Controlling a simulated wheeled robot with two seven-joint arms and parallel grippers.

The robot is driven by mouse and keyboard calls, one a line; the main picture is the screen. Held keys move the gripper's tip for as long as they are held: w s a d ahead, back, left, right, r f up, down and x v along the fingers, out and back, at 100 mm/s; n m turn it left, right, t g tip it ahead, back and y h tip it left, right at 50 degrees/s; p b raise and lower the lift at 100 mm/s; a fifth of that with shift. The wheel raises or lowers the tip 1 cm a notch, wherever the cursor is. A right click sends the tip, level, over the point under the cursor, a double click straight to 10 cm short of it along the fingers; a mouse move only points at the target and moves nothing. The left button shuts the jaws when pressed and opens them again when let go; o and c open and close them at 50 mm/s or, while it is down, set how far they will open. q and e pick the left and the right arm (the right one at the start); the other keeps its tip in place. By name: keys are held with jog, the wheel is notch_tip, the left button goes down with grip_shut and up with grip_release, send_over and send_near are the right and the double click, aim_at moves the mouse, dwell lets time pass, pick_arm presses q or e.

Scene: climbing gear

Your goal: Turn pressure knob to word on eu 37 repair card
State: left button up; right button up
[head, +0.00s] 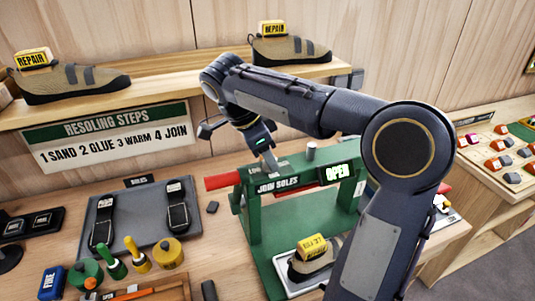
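The green press (245,212) stands on the workbench, labelled JOIN SOLES, and its lit display (337,173) reads OPEN. A grey cylindrical knob (311,151) sticks up from its top beam. Below, a tan shoe (306,268) sits on a light tray, with a yellow EU 37 repair card (312,245) on it. The card's lower word is too small to read. My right gripper (268,158) points down at the top of the press, left of the grey knob. Its finger opening is not clear, and whether it touches the press cannot be told. My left gripper is not in view.
A red bar (222,181) juts left from the press. A grey tray (143,219) with two dark soles lies left, with glue pots and brushes in front. A shelf (180,84) with two shoes and repair cards runs behind. My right arm hides part of the press's right side.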

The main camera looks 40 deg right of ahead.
jog(key=shift+o, duration=1.4)
jog(key=shift+r, duration=0.1)
jog(key=v, duration=0.7)
jog(key=shift+r, duration=0.3)
jog(key=shift+w+a, duration=0.1)
